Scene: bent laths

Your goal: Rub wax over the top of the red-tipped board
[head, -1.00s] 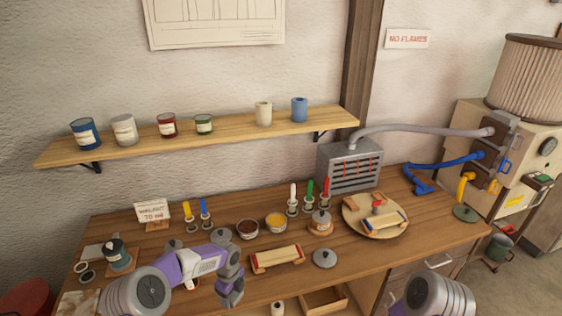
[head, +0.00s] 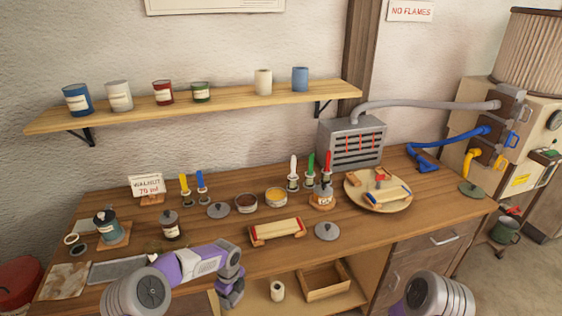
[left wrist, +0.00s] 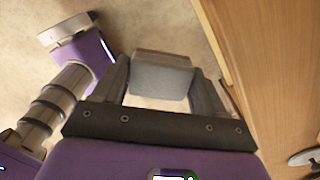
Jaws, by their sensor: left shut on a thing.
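The red-tipped board (head: 277,231) is a pale, bowed lath with red ends, lying near the middle of the bench. An open tin of yellow wax (head: 276,196) stands just behind it, beside an open tin of dark brown stuff (head: 246,203). My left gripper (head: 232,297) is in front of the bench's front edge, below and left of the board and apart from it. In the left wrist view it is shut on a grey block (left wrist: 160,80); what the block is I cannot tell. My right gripper is out of view; only part of my right arm shows.
A round turntable (head: 354,202) with a blue-tipped board (head: 388,196) is at the right. Brushes with white, green and red handles (head: 326,164) stand behind the tins. Loose lids lie at the left (head: 218,210) and right (head: 327,231). An open wooden tray (head: 325,281) sits below the bench top.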

